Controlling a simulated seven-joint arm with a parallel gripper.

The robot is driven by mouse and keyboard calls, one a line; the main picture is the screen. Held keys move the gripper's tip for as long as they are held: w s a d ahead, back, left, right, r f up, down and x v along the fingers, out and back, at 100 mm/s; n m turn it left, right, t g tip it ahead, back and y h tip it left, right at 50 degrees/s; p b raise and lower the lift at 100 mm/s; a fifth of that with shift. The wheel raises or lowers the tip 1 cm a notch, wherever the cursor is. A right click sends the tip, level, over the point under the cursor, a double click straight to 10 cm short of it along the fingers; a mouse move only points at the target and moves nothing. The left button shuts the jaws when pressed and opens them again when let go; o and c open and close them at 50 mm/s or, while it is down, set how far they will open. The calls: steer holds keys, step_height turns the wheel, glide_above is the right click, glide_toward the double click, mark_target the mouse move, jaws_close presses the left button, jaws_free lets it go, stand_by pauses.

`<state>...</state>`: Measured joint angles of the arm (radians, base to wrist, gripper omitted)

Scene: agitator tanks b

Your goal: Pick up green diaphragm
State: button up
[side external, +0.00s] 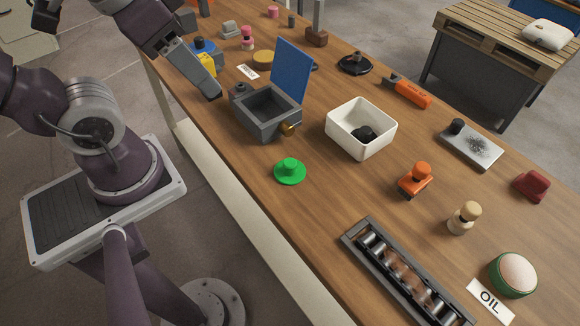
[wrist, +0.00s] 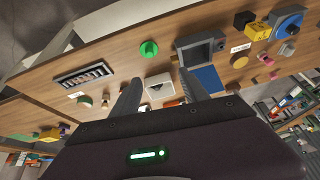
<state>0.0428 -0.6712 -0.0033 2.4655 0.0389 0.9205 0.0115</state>
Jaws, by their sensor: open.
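The green diaphragm (side external: 290,171) is a flat green disc with a raised knob on top. It lies on the wooden table in front of the grey box, near the table's edge. It also shows in the wrist view (wrist: 149,48), beyond my fingers and clear of them. My gripper (wrist: 157,75) is open, with its two fingers apart and nothing between them. In the side view my gripper (side external: 212,95) is high at the upper left, away from the diaphragm. One finger shows clearly there.
A grey box (side external: 252,125) with a raised blue lid (side external: 291,69) stands behind the diaphragm. A white bin (side external: 343,139) holding a dark item stands to its right. A black roller tray (side external: 362,243) lies toward the lower right. The table around the diaphragm is clear.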

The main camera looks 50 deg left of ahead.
steer(key=w+f+m+g+y, duration=0.2)
steer(key=w+f+m+g, duration=0.1)
steer(key=m, duration=0.2)
steer(key=m+t+y, duration=0.3)
steer(key=m+y, duration=0.6)
steer(key=m, duration=0.7)
glide_toward(291, 165)
steer(key=shift+x, duration=1.05)
steer(key=shift+s+a+f+m, duration=0.15)
steer(key=shift+a+f+m, duration=0.05)
steer(key=shift+f+m, duration=0.2)
steer(key=x, duration=0.6)
steer(key=shift+w+a+r, duration=0.1)
steer(key=shift+w+a, duration=0.2)
steer(key=shift+w, duration=0.1)
jaws_close()
